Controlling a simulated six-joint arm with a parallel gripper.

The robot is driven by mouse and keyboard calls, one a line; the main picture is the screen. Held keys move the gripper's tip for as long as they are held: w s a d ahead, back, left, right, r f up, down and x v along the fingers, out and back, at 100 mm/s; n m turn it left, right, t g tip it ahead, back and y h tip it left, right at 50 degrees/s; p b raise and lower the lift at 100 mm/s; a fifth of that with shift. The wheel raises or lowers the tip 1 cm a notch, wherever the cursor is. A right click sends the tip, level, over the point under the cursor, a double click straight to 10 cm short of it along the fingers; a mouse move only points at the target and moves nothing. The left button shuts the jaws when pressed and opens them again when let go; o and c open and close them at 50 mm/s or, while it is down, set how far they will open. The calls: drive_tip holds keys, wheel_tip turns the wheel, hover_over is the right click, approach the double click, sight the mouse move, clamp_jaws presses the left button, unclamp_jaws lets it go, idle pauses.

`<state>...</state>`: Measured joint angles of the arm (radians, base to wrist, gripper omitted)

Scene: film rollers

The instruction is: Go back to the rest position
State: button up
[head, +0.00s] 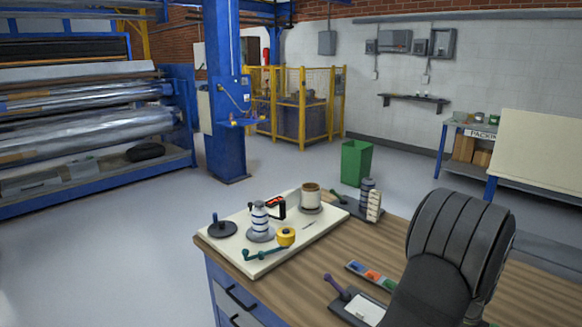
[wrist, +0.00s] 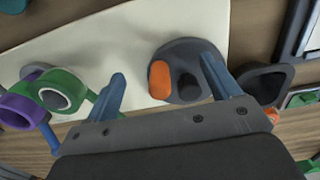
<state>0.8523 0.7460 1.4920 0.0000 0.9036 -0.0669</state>
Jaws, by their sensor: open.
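My gripper (wrist: 163,72) shows in the wrist view with its two blue fingers spread apart and nothing held between them. A dark round base (wrist: 190,58) with an orange part (wrist: 160,80) and a dark knob lies in view beyond and between the fingers. In the head view my dark ribbed arm fills the lower right, over the wooden workbench (head: 400,225), and the gripper's fingers cannot be made out there.
A cream board (head: 330,226) on the bench carries a striped bottle (head: 260,217), a yellow tape roll (head: 286,236), a brown-topped pot (head: 310,197) and a dark disc with a handle (head: 221,228). A tray with coloured compartments (head: 371,276) lies nearer. A green bin (head: 356,163) stands behind.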

drive_tip(key=shift+r, duration=0.1)
wheel_tip(320, 180, up, 6)
drive_tip(key=shift+r, duration=0.2)
drive_tip(key=shift+f, duration=0.25)
drive_tip(key=f, duration=0.6)
drive_tip(key=shift+a+f, duration=0.2)
drive_tip(key=shift+a, duration=0.05)
wheel_tip(320, 180, up, 10)
drive_tip(key=a+r+n+t+h, duration=0.1)
drive_tip(key=a+r+n, duration=0.2)
drive_tip(key=a+r, duration=0.35)
drive_tip(key=a+r+n, duration=0.2)
drive_tip(key=a+r, duration=0.1)
drive_tip(key=a, duration=0.6)
drive_tip(key=w+d+f, duration=0.2)
drive_tip(key=d, duration=0.3)
drive_tip(key=shift+w+f+n, duration=0.3)
drive_tip(key=shift+w+f, duration=0.05)
drive_tip(key=shift+w, duration=0.05)
drive_tip(key=shift+a, duration=0.1)
